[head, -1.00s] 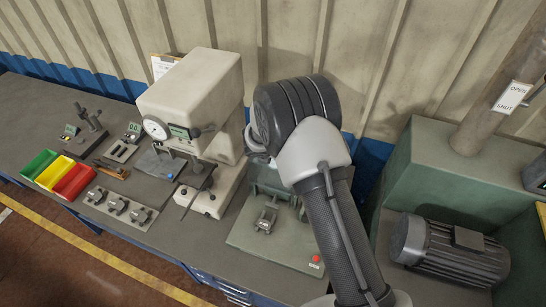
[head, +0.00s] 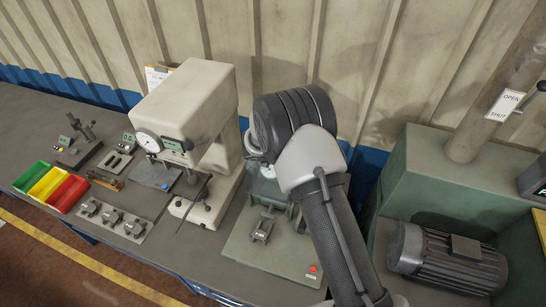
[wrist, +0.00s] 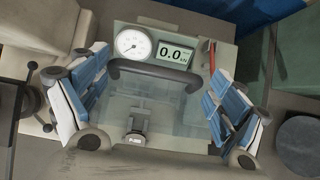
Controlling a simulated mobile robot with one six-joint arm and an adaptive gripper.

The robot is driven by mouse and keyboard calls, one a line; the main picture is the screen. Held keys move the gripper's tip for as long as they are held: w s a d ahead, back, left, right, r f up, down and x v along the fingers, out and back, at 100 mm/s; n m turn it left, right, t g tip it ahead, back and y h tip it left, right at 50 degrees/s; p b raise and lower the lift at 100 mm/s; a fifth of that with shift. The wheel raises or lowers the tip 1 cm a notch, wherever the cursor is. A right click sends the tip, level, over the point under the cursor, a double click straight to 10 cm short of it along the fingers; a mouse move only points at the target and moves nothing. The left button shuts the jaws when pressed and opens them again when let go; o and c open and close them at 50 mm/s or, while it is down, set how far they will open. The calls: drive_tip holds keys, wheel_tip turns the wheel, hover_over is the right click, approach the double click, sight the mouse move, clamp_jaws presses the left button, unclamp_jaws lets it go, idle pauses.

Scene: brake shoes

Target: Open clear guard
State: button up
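In the wrist view the clear guard (wrist: 113,108) is a see-through panel with a dark bar handle (wrist: 152,75) across its far edge. It looks down over a fixture with a small metal part (wrist: 137,142) on its base. My gripper (wrist: 156,98) is open and empty, with its blue-padded fingers on either side of the handle and apart from it. How high the fingers are above the handle I cannot tell. In the head view my arm hides most of the gripper and the guard; the fixture's green base (head: 243,247) shows.
A dial gauge (wrist: 133,43) and a 0.0 display (wrist: 174,54) stand just behind the handle. A cream press (head: 190,105) stands left of the fixture. A green bench with a motor (head: 447,258) is at right. A wall stands behind.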

drive_tip(key=shift+s+a+r, duration=0.1)
drive_tip(key=shift+r, duration=0.05)
drive_tip(key=shift+s+a+r, duration=0.1)
drive_tip(key=shift+r, duration=0.15)
drive_tip(key=v, duration=1.1)
drive_tip(key=shift+s+d, duration=0.2)
